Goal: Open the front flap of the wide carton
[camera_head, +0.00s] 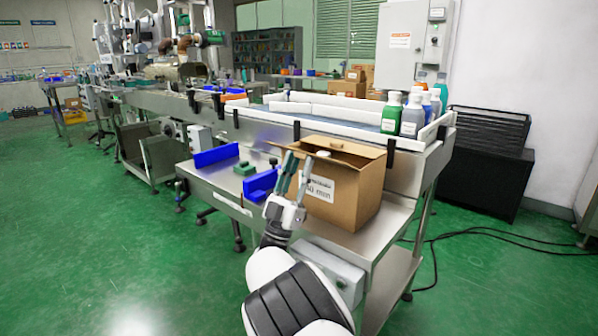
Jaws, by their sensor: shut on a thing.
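The wide carton (357,197) is brown cardboard with a white label on its front face. It stands upright on the steel table in the middle of the head view. Its top is partly open, with a dark gap along the top and a tan flap (358,149) toward the right. My gripper (296,162) reaches up in front of the carton's left part, with its fingertips level with the top edge. It is shut on part of the carton, apparently the front flap. The fingers hide the exact grip.
Blue guides (216,155) and a green block (244,168) lie on the table (235,183) left of the carton. A white-railed conveyor runs behind, with several bottles (412,116) at its right end. Black crates (487,150) and floor cables are at the right. Green floor is clear at left.

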